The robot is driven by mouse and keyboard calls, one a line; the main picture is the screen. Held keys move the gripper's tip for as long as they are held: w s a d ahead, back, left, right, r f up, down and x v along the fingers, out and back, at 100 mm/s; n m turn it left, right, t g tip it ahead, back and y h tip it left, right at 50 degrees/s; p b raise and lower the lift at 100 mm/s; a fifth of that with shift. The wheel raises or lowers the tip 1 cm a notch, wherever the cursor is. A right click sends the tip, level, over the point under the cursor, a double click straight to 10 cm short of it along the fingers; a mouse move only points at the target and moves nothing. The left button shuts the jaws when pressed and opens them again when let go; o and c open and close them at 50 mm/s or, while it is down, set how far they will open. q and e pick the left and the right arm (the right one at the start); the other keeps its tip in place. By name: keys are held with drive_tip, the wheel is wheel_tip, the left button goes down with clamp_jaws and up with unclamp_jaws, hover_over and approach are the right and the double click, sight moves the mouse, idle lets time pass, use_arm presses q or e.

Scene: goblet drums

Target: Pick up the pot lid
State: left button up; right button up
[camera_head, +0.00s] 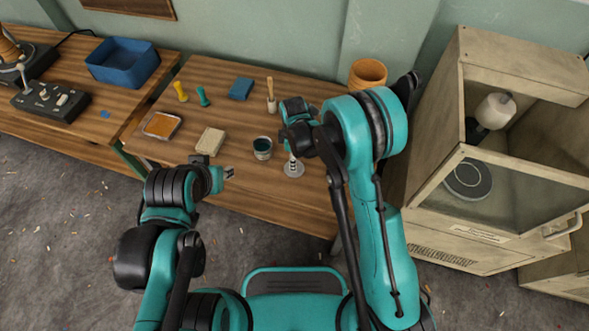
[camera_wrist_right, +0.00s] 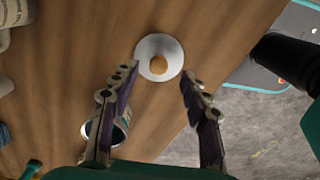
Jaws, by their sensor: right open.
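The pot lid is a pale round disc (camera_head: 293,169) lying on the wooden table near its front edge. In the right wrist view the pot lid (camera_wrist_right: 145,68) shows as a white disc with an orange-brown knob in its middle. My right gripper (camera_wrist_right: 160,76) is open and empty, with the lid between and just beyond its fingertips. In the head view the right gripper (camera_head: 291,158) hangs over the lid, and its arm hides part of it. My left gripper (camera_head: 229,173) is by the table's front edge, away from the lid; its jaw opening is too small to judge.
A can with teal contents (camera_head: 262,148) stands just left of the lid. A pale block (camera_head: 210,141), an orange tray (camera_head: 161,125), yellow (camera_head: 180,91) and teal (camera_head: 203,96) pieces, a blue block (camera_head: 240,88) and a brush (camera_head: 271,95) lie farther off. A cabinet (camera_head: 440,200) stands right.

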wheel_tip(320, 180, down, 4)
drive_tip(key=shift+w+d+r+b, duration=0.1)
drive_tip(key=shift+d+r+b, duration=0.05)
drive_tip(key=shift+b, duration=0.5)
drive_tip(key=shift+r, duration=0.1)
clamp_jaws()
wheel_tip(320, 180, up, 10)
drive_tip(key=p, duration=0.4)
